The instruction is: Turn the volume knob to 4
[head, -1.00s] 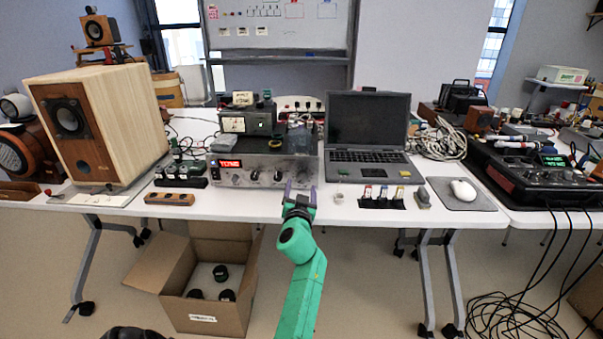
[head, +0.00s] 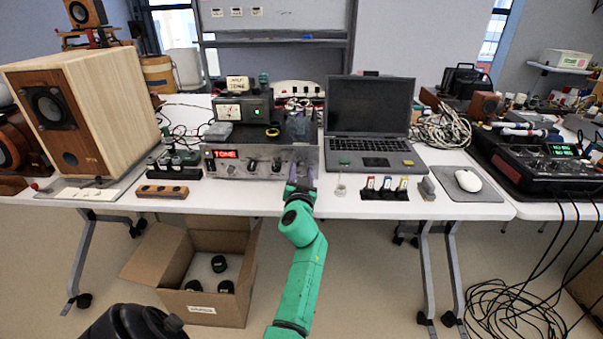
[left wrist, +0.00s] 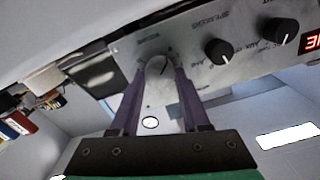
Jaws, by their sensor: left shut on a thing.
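The amplifier (head: 228,168) is a silver box with a red display and a row of knobs on its front, standing on the white table. My left gripper (head: 303,172) is at the right end of its front panel. In the left wrist view my purple fingers (left wrist: 158,72) are shut on a round knob (left wrist: 157,66), one on each side. I cannot read the knob's label or setting. Two black knobs with white pointer lines, one nearer (left wrist: 219,52) and one farther (left wrist: 280,32), sit to its right there. My right gripper is not in view.
A laptop (head: 368,108) stands right of the amplifier. A small glass (head: 340,188) and a holder with coloured pieces (head: 385,190) sit near the front edge. A wooden speaker (head: 110,105) is at left. An open cardboard box (head: 205,305) is below the table.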

